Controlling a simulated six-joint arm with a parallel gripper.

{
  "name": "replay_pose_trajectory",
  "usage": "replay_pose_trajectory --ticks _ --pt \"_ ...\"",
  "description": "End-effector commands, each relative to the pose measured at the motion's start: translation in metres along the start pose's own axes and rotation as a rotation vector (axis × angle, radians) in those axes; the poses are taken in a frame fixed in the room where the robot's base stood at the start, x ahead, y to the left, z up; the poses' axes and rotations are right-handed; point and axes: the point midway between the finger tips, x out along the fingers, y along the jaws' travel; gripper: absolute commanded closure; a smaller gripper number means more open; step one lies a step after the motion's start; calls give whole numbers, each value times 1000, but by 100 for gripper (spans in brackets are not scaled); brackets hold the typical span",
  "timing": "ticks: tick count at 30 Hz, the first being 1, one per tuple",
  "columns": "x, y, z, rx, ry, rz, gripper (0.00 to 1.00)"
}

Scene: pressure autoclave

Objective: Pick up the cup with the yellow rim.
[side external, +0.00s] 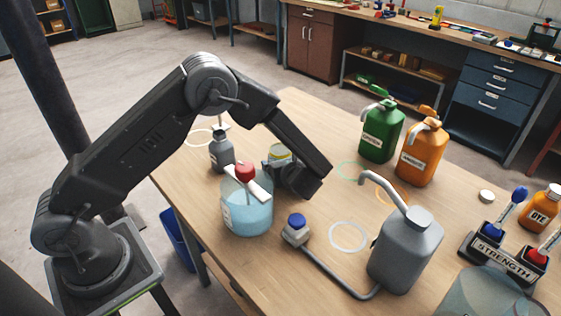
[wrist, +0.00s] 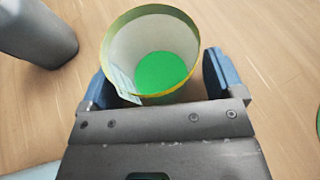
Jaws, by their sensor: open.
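The cup with the yellow rim (wrist: 150,45) stands on the table, its open top toward the wrist camera. Its inside is pale and its bottom shows green. In the side external view the cup (side external: 281,152) is mostly hidden behind my gripper (side external: 275,168). In the wrist view my gripper (wrist: 160,78) is open, with one blue finger to the left of the cup and one to the right. The near side of the rim lies between the fingers. I cannot tell whether either finger touches the cup.
A glass beaker of blue liquid (side external: 247,215) with a red-topped item stands close to my gripper. A grey bottle (side external: 222,152) is behind it. A grey canister (side external: 405,248), an orange canister (side external: 421,152) and a green canister (side external: 380,132) stand to the right.

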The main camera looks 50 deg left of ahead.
Motion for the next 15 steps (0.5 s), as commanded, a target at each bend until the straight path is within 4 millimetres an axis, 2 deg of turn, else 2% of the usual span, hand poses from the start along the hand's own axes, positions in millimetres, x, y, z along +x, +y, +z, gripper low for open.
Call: replay_pose_trajectory --ticks 2,15 --pt "0 0 0 0 0 0 16" --pt "0 0 0 -1 0 0 58"
